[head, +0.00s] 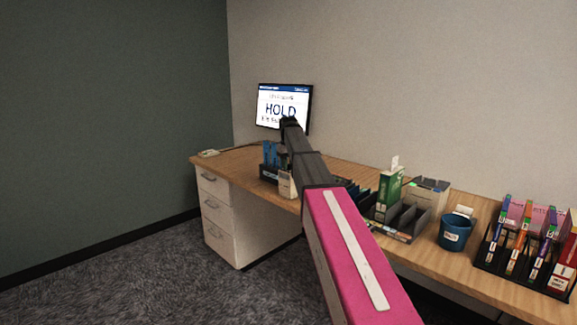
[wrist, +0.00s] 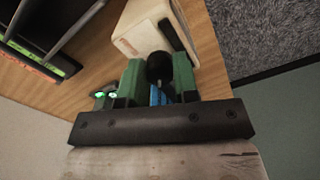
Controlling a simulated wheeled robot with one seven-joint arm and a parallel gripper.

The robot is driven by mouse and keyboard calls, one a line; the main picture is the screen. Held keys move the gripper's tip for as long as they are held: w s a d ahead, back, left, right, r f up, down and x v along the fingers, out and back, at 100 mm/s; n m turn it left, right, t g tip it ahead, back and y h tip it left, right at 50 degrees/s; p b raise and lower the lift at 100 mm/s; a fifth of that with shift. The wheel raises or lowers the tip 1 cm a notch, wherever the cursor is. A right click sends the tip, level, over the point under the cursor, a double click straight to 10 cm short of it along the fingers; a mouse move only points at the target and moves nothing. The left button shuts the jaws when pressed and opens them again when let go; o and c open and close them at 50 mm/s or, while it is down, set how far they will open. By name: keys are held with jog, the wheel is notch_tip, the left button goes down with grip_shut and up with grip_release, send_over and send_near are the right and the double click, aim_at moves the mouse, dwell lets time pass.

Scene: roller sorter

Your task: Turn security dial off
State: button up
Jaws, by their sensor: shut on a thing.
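A black round knob, which looks like the security dial (wrist: 160,67), sits between the two green fingers of my gripper (wrist: 158,78) in the wrist view. My gripper is shut on it. A cream box (wrist: 142,28) with an orange label and a dark slot is just beyond the knob; I cannot tell whether the knob belongs to it. A cream box (head: 287,184) also shows at the desk's front edge in the head view. In the head view my arm covers the area of my gripper, and the dial is hidden. The dial's pointer or setting cannot be read.
The wooden desk (head: 240,166) holds a monitor (head: 284,106) reading HOLD, blue files (head: 268,154), a grey sorter tray (head: 408,216) and a blue cup (head: 455,233). In the wrist view, a black rack (wrist: 35,45) is at left and small green lights (wrist: 112,95) show beside my gripper.

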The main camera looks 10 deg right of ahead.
jog(key=o, duration=0.9)
jog(key=shift+o, duration=0.2)
notch_tip(320, 180, up, 11)
jog(key=shift+f, duration=0.1)
